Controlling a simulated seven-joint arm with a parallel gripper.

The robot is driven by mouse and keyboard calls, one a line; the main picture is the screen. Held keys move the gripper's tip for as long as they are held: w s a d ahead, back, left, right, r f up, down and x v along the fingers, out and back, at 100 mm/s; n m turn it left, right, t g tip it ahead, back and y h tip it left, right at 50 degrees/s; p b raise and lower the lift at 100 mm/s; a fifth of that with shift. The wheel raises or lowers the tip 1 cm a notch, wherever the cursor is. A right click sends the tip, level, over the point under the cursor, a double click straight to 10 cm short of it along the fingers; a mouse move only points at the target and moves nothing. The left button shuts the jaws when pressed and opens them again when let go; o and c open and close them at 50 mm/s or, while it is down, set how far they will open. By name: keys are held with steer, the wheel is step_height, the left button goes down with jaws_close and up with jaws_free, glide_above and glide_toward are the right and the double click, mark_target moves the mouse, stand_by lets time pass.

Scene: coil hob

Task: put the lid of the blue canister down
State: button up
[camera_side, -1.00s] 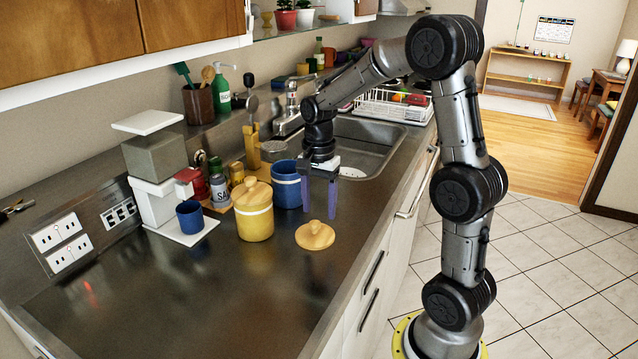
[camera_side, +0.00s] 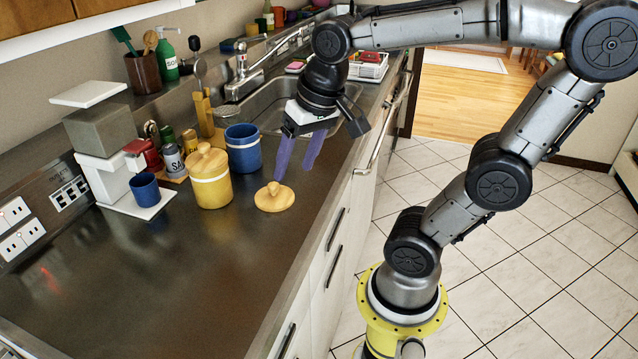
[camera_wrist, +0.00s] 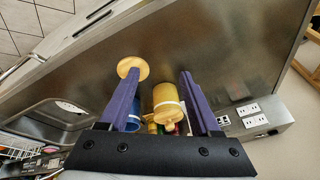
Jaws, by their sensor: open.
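The round wooden lid (camera_side: 274,198) with a knob lies flat on the steel counter, right of the yellow canister. It also shows in the wrist view (camera_wrist: 133,68). The blue canister (camera_side: 243,152) stands upright without a lid, behind the yellow canister. In the wrist view the blue canister (camera_wrist: 134,112) is partly hidden by a finger. The yellow canister (camera_side: 211,189) has its wooden lid on. My gripper (camera_side: 294,174) is open and empty, tilted, above and beyond the loose lid, right of the blue canister. Its purple fingers are apart from the lid.
A coffee machine (camera_side: 103,150) with a blue mug (camera_side: 145,188) stands at left. Spice jars (camera_side: 172,160) stand behind the canisters. The sink (camera_side: 270,108) lies beyond. The front counter is clear; its edge runs along the right.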

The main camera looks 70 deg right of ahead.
steer(key=s+a+f+n+t, duration=0.1)
steer(key=s+a+f+n, duration=0.1)
steer(key=s+n, duration=0.3)
steer(key=shift+s+a+n+t+y, duration=0.3)
steer(key=shift+a+n+t, duration=0.1)
steer(key=shift+a+n, duration=0.15)
